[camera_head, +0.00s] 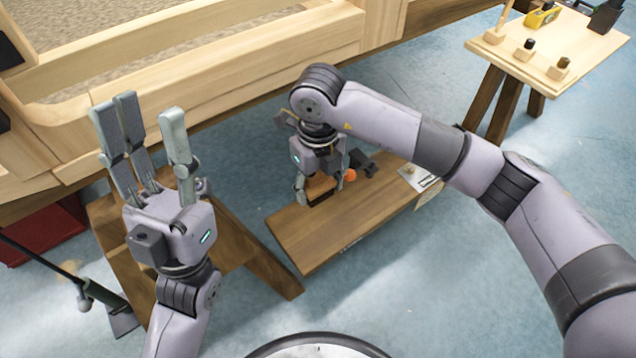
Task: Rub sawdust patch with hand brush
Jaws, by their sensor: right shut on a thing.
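My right gripper (319,190) points down over a low wooden bench (300,245) and is shut on a brown wooden block-like thing (320,186), likely the hand brush. Its bristles are mostly hidden by the fingers, and I cannot tell whether it touches the bench top. My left gripper (150,125) is open and empty, fingers pointing up, in front of the large wooden frame (210,105). No sawdust patch stands out on the bench; a small tan smudge (69,269) shows on the floor at left, and I cannot tell what it is.
An orange round thing (349,175), a dark tool (369,163) and a pale card (428,186) lie on the bench beside the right gripper. A side table (590,45) with tools stands at upper right. A trestle leg (245,245) is close to the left arm.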

